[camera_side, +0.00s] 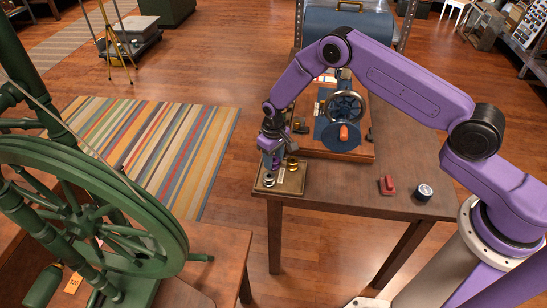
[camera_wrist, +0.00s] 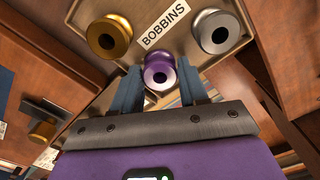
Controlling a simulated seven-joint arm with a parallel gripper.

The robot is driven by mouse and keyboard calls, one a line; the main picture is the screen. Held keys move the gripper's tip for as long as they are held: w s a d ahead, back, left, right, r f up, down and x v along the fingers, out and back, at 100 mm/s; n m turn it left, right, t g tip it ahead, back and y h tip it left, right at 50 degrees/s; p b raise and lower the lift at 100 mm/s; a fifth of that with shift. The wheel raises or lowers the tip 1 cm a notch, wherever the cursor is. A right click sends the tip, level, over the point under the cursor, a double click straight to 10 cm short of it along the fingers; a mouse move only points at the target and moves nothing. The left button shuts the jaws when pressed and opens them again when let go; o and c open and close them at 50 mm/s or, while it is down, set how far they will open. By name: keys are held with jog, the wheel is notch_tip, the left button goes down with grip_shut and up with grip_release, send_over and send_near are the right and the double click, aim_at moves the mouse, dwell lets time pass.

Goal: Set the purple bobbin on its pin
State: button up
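The purple bobbin (camera_wrist: 159,74) sits between the two fingertips of my gripper (camera_wrist: 160,80) in the wrist view, with a finger against each side. In the side view, my gripper (camera_side: 272,160) points down over the tray, and the purple bobbin (camera_side: 276,161) shows low between the fingers. The tray (camera_wrist: 75,65), labelled BOBBINS, holds a gold bobbin (camera_wrist: 109,37) to the left and a silver bobbin (camera_wrist: 214,31) to the right of the purple one. The bobbin's underside is hidden, so I cannot tell whether it touches a pin or the tray.
A sewing machine with a handwheel (camera_side: 346,106) stands on a wooden base behind the tray. A green spinning wheel (camera_side: 85,215) stands at left.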

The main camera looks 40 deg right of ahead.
jog(key=shift+r, duration=0.1)
jog(key=shift+r, duration=2.4)
notch_tip(320, 180, up, 29)
jog(key=s+d+m, duration=0.3)
jog(key=d+m, duration=0.3)
jog(key=d, duration=1.8)
jog(key=shift+s+d+f, duration=0.1)
jog(key=shift+d+f, duration=0.05)
jog(key=shift+f, duration=1.4)
jog(key=shift+w+d+f, duration=0.1)
jog(key=shift+d+f, duration=0.05)
jog(key=shift+f, duration=1.4)
jog(key=shift+s+d+f, duration=0.1)
jog(key=shift+d+f, duration=0.05)
jog(key=shift+f, duration=1.4)
jog(key=shift+f, duration=1.65)
